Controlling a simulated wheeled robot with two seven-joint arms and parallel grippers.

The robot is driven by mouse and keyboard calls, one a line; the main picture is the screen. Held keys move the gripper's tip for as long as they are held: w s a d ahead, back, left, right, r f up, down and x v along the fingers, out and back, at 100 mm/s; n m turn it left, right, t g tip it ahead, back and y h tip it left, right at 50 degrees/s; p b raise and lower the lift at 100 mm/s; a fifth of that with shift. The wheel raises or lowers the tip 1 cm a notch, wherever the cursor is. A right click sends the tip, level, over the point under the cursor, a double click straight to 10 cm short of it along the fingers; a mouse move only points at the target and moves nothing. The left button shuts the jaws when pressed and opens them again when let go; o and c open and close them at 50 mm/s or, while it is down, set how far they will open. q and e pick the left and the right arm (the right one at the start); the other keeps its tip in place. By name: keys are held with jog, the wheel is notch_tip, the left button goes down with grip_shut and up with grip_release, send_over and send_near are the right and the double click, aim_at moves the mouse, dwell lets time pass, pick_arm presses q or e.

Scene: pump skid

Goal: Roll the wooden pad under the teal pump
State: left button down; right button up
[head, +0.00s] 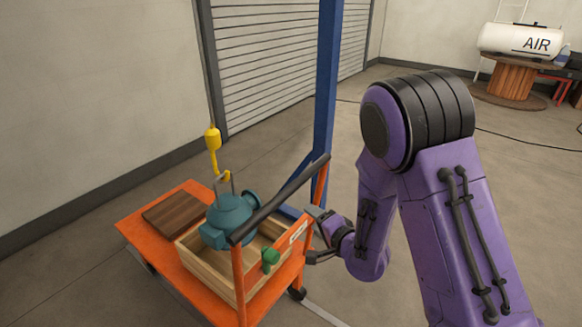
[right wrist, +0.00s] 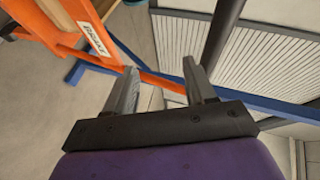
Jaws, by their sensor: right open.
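The teal pump (head: 230,215) is over the back part of an open wooden crate on the orange cart (head: 132,228). A yellow hook block (head: 213,140) hangs above it, with a hook at the pump's lifting loop. I cannot tell whether the pump rests or hangs. The brown wooden pad (head: 175,214) lies flat on the cart deck, left of the crate. My right gripper (head: 312,238) is open and empty beside the cart's right handle post. In the right wrist view its spread fingers (right wrist: 158,88) have an orange cart bar beyond them. My left gripper is out of view.
The wooden crate (head: 203,272) holds a green part (head: 270,260). The cart's black push bar (head: 280,200) crosses in front of the pump; it also shows in the right wrist view (right wrist: 222,30). A blue post (head: 327,90) stands behind. Floor to the right is open.

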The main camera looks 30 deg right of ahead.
jog(key=m+t, duration=0.1)
jog(key=t, duration=0.1)
send_near(294, 182)
jog(key=w+d, duration=0.1)
jog(key=w, duration=0.1)
jog(key=shift+y, duration=0.4)
jog(key=w+f, duration=0.1)
jog(key=w, duration=0.2)
jog(key=w+f+p, duration=0.1)
jog(key=w, duration=0.2)
jog(key=w+f+p, duration=0.1)
jog(key=w, duration=0.3)
jog(key=shift+d+f, duration=0.1)
jog(key=shift+d, duration=0.25)
grip_shut()
